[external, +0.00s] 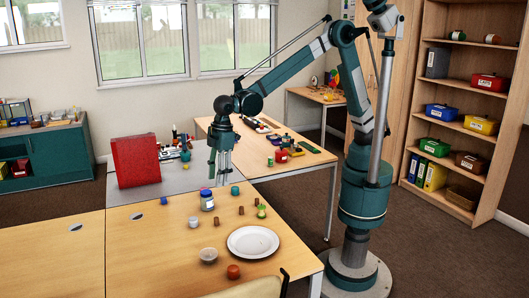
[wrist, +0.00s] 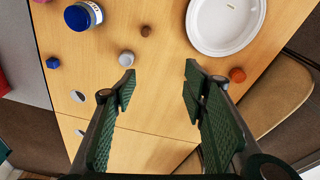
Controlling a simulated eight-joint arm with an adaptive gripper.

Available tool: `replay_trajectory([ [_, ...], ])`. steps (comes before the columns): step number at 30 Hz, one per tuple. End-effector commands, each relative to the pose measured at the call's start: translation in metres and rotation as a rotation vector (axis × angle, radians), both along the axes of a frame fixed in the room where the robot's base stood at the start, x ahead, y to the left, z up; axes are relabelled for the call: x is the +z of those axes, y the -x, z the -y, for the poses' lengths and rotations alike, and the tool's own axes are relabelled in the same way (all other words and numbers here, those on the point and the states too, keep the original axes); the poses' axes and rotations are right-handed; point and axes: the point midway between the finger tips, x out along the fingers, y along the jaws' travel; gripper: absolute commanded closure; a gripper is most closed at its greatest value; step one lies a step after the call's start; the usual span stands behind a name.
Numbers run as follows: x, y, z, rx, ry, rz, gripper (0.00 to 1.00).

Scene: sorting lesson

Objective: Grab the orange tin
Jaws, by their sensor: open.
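The orange tin (external: 233,271) is small and round and stands on the wooden table near its front edge, in front of the white plate. In the wrist view the orange tin (wrist: 237,74) is to the right of my right finger, close below the plate's rim. My gripper (external: 220,172) hangs pointing down over the far part of the tables in the external view, well apart from the tin. In the wrist view my gripper (wrist: 160,78) has its two green-padded fingers spread wide, with only bare tabletop between the tips.
A blue-and-white jar (external: 207,201) and several small items stand farther back. A red box (external: 136,160) stands upright at the left. The table's left part is clear.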

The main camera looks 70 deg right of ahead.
Motion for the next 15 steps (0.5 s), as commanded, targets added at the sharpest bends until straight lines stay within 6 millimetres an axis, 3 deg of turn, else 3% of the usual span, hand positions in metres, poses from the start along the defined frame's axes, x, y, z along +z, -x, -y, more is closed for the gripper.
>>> replay_trajectory([
  [3,-0.018,0.015,-0.036,0.047,0.016,-0.011,0.57],
  [15,-0.083,0.079,-0.141,0.194,0.071,-0.045,0.57],
])
